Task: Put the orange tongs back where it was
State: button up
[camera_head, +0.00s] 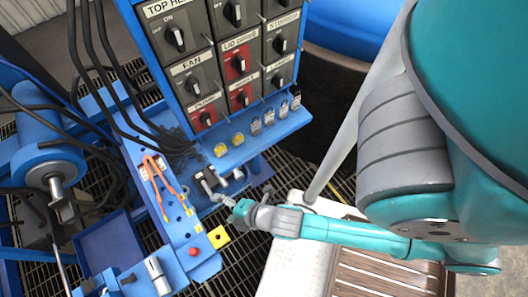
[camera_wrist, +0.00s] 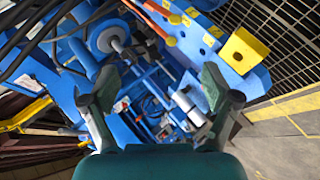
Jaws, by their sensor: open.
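The orange tongs (camera_head: 158,184) lie on a blue beam (camera_head: 185,232) left of centre in the head view. Their bend is at the upper end, near a white label, and their two legs spread toward the lower right. An orange strip at the top of the wrist view (camera_wrist: 157,22) looks like part of them. My gripper (camera_head: 234,212) is to the right of the tongs and apart from them. In the wrist view my gripper (camera_wrist: 157,92) has its two fingers wide apart, with nothing held between them.
A yellow block (camera_head: 218,237) and a red button (camera_head: 193,252) are at the beam's lower end. A blue control cabinet (camera_head: 302,30) with labelled knobs and hanging tags stands behind. Black cables (camera_head: 88,60) hang at the left. Metal grating lies below.

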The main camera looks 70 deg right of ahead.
jog(key=s+r+m+t, duration=0.4)
jog(key=s+r+m, duration=1)
jog(key=r, duration=0.1)
jog(key=shift+s+d+r, duration=0.25)
jog(key=shift+s+d, duration=0.1)
jog(key=shift+d, duration=0.1)
